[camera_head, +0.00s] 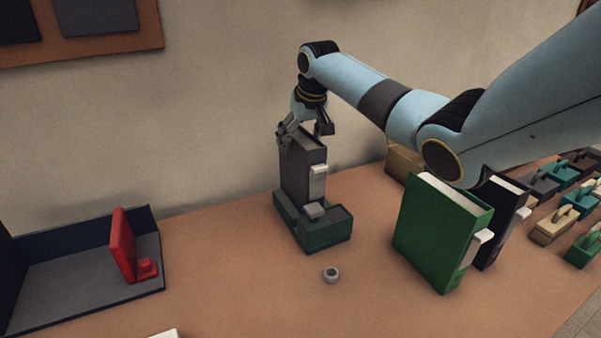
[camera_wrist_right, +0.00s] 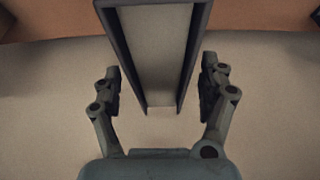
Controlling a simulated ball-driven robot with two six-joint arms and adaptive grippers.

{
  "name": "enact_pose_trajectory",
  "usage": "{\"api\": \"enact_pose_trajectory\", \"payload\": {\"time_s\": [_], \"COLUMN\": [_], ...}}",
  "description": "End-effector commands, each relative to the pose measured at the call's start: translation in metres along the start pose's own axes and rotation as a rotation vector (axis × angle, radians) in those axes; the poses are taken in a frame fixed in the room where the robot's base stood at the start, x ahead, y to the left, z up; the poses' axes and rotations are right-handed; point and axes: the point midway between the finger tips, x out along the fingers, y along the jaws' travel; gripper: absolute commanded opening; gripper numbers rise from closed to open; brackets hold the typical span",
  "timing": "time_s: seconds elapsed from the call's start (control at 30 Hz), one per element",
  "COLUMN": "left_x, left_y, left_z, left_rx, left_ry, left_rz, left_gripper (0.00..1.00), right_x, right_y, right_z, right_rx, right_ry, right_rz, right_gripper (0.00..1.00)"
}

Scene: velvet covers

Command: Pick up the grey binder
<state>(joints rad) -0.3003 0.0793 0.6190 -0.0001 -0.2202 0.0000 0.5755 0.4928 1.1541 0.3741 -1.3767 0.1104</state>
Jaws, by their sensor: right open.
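The grey binder (camera_head: 301,172) stands upright in a dark green holder (camera_head: 311,233) on the table, with a pale tab on its front edge. My right gripper (camera_head: 305,138) is above and around the binder's top, fingers pointing down. In the right wrist view the binder (camera_wrist_right: 158,60) shows from above, pale pages between dark covers. The fingers of my right gripper (camera_wrist_right: 161,90) are spread on either side of it, with a gap at each side. My left gripper is not in view.
A green binder (camera_head: 437,228) and a black one (camera_head: 500,220) stand to the right. Several small coloured blocks with handles are beyond them. A small grey ring (camera_head: 331,274) lies in front of the holder. A red object (camera_head: 123,245) stands in a blue-walled tray (camera_head: 75,292) at left.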

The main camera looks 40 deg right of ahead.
Motion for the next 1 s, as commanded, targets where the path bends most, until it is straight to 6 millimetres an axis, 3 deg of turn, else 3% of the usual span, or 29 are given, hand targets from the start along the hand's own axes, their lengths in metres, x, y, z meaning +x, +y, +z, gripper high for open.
{"api": "enact_pose_trajectory", "payload": {"time_s": [0.47,1.0], "left_x": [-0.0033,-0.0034], "left_y": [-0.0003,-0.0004], "left_z": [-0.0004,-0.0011], "left_rx": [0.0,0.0], "left_ry": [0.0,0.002], "left_rz": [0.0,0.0], "left_gripper": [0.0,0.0], "right_x": [0.0029,0.0027], "right_y": [0.0,0.0001], "right_z": [0.0016,0.0014], "right_rx": [0.0,0.0], "right_ry": [-0.001,-0.001], "right_rz": [0.0,0.0], "right_gripper": [0.77,0.08]}}
